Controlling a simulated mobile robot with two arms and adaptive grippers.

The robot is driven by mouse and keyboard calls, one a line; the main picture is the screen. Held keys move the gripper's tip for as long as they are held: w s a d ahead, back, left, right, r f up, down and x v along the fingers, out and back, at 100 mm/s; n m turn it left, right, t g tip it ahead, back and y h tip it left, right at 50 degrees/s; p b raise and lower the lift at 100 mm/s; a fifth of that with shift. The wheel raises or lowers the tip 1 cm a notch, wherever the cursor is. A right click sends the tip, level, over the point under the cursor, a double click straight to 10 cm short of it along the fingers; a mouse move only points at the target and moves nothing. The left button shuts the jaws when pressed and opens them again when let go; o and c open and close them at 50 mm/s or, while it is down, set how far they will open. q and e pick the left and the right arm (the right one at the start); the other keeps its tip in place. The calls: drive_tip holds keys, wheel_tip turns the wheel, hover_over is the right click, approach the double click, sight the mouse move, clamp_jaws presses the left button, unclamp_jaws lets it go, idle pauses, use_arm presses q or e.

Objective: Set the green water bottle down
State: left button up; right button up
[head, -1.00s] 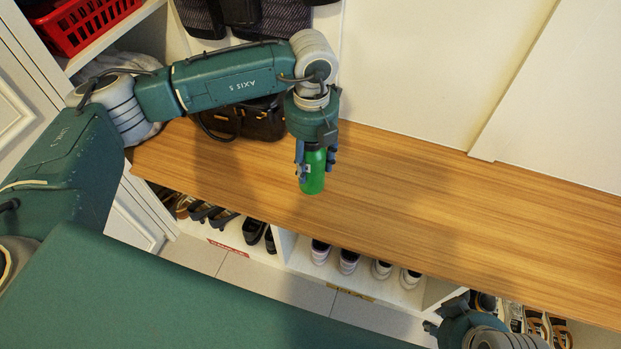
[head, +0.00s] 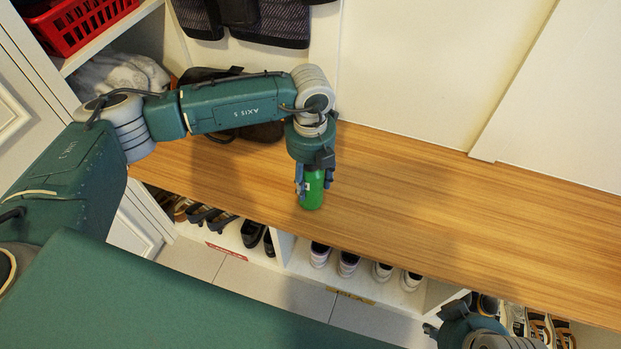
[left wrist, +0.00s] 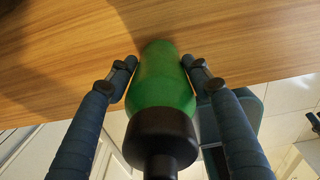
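The green water bottle (head: 311,190) is held by my left gripper (head: 313,180) at the wooden bench top, near its front edge. In the left wrist view the green bottle (left wrist: 163,82) with its black cap lies between the two fingers of the left gripper (left wrist: 160,72), which press on its sides. I cannot tell whether its base touches the wood. My right gripper (head: 440,322) is at the lower right, in front of the bench; its fingers are too small and partly hidden to read.
The wooden bench top (head: 450,220) is clear to the right of the bottle. A black bag (head: 262,131) sits behind my left arm. Shoes (head: 348,264) fill cubbies below the bench. A red basket (head: 80,22) is on a shelf at upper left.

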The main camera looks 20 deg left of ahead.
use_arm(q)
drive_tip(key=shift+o, duration=1.4)
drive_tip(key=shift+r, duration=0.15)
use_arm(e)
drive_tip(key=shift+r, duration=0.1)
use_arm(q)
wheel_tip(320, 180, up, 9)
drive_tip(key=shift+r+p, duration=0.15)
drive_tip(key=shift+p, duration=0.85)
drive_tip(key=shift+r, duration=1.35)
use_arm(e)
drive_tip(key=shift+w+f, duration=0.3)
drive_tip(key=shift+f, duration=0.05)
